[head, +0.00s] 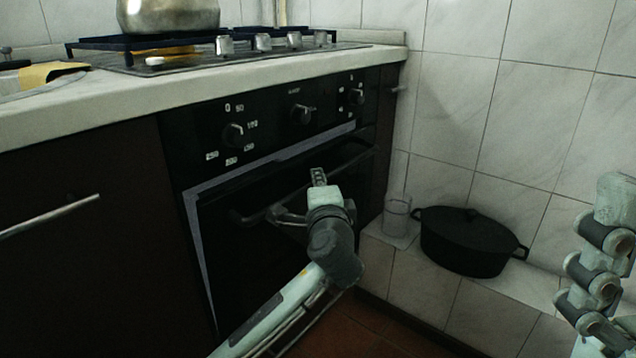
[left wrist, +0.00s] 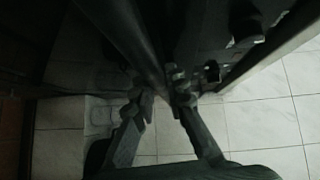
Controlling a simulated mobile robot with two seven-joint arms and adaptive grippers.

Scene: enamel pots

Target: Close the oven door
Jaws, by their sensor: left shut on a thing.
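The black oven door (head: 255,275) stands slightly ajar; a pale strip of gap shows along its top and left edge. Its dark handle bar (head: 358,158) runs along the top of the door. My left gripper (head: 318,177) is at the middle of the handle, shut on it. In the left wrist view the dark bar (left wrist: 138,40) runs down to between the fingertips of my left gripper (left wrist: 161,92). The exact contact is dim. My right arm shows at the right edge, but its gripper is out of view.
A counter (head: 110,103) with a hob and a metal pot (head: 168,15) is above the oven. A black lidded pot (head: 468,240) and a clear glass (head: 397,214) stand on a tiled ledge right of the oven. A cabinet handle (head: 50,215) is at left.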

